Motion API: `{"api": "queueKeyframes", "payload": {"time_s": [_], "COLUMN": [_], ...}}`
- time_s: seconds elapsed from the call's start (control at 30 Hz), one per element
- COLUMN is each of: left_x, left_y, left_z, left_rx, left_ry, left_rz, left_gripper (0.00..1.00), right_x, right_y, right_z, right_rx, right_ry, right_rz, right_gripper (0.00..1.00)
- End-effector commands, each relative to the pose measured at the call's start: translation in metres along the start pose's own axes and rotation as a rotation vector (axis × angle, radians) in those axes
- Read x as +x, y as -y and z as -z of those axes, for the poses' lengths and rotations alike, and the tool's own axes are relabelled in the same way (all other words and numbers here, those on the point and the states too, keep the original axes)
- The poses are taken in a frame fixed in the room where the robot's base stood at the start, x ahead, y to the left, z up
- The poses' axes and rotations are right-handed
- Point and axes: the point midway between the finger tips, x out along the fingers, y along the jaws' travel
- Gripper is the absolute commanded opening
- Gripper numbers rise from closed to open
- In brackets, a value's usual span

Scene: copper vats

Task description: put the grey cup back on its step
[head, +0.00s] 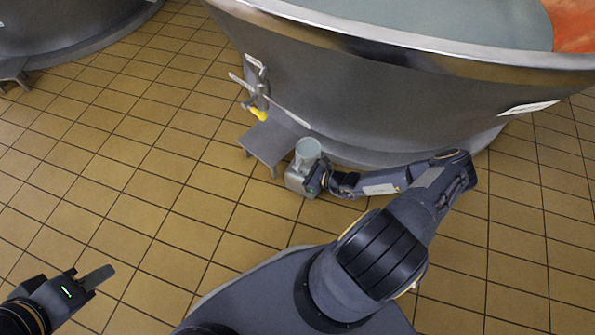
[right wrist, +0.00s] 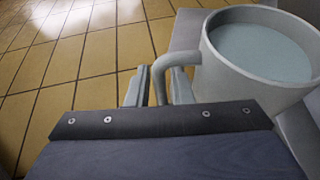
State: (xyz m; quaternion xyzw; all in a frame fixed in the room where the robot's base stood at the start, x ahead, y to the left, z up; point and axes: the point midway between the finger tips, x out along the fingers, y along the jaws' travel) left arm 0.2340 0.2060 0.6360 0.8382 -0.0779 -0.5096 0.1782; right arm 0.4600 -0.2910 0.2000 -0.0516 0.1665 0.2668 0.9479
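The grey cup (head: 307,150) holds a pale grey-blue liquid and looks upright. It is next to the front right side of the small grey step (head: 268,143) under the vat's tap; I cannot tell its height over the floor. In the right wrist view the cup (right wrist: 270,75) is at the right, with its handle between the two fingers of my right gripper (right wrist: 159,88), which look closed on it. In the head view my right gripper (head: 302,181) is just below the cup. My left gripper (head: 93,279) is away at the lower left; its opening is unclear.
The large metal vat (head: 370,95) rises behind the cup and step. Its yellow-handled tap (head: 257,112) juts out above the step. Another vat (head: 60,30) with a small step (head: 12,70) stands at the upper left. The tiled floor (head: 120,180) to the left is clear.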

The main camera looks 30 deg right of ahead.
Motion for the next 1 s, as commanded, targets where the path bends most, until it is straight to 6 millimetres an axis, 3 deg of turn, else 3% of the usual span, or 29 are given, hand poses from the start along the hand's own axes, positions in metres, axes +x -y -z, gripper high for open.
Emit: {"api": "queueKeyframes", "payload": {"time_s": [0.1, 0.47, 1.0], "left_x": [0.0, -0.004, -0.029], "left_y": [0.0, -0.002, -0.013], "left_z": [0.0, 0.002, 0.014], "left_rx": [0.0, 0.0, 0.0], "left_ry": [0.0, 0.0, 0.0], "left_rz": [0.0, 0.0, 0.0], "left_gripper": [0.33, 0.33, 0.33], "right_x": [0.0, -0.008, -0.109], "right_y": [0.0, 0.001, 0.001], "right_z": [0.0, -0.003, -0.003], "right_rx": [0.0, -0.001, -0.001], "right_ry": [0.0, -0.001, -0.002], "right_rz": [0.0, 0.002, 0.002], "right_gripper": [0.32, 0.32, 0.32]}}
